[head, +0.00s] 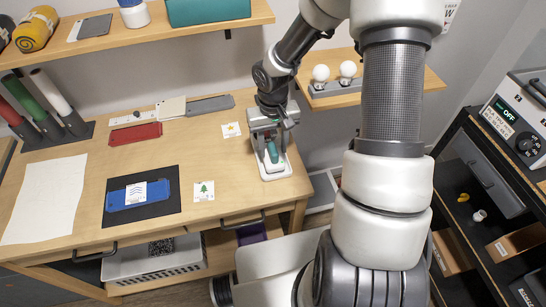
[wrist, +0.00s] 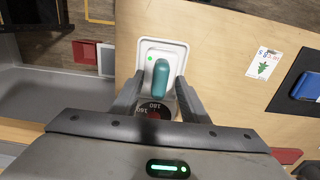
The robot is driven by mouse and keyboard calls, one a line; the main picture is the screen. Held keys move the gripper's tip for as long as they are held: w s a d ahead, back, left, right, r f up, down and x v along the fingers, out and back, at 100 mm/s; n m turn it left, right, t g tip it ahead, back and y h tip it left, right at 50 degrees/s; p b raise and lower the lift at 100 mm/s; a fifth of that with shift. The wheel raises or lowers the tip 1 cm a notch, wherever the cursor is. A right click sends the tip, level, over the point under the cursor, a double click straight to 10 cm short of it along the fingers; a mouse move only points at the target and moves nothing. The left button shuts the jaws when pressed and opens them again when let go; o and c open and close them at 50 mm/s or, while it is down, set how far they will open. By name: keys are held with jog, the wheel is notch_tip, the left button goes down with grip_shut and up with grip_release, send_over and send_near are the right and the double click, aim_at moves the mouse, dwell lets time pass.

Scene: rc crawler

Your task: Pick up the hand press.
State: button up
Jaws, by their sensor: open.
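The hand press (head: 275,171), a white-based tool with a teal handle, stands at the right end of the wooden table. In the wrist view its white base (wrist: 146,48) and teal handle (wrist: 161,78) show, with a dark round dial marked with numbers (wrist: 152,108) at its near end. My gripper (head: 272,130) is right over it, pointing down. In the wrist view my open gripper (wrist: 159,82) has one finger on each side of the handle, with gaps visible between. Whether either finger touches the press is hard to tell.
On the table (head: 240,195) lie a blue block on a black mat (head: 173,208), a red case (head: 135,134), a tree card (head: 204,191), a star card (head: 231,130) and white paper (head: 45,200). A shelf with two bulbs (head: 348,69) is close behind right.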

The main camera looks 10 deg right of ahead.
jog(key=shift+f, duration=0.5)
grip_shut()
jog(key=shift+r, duration=0.15)
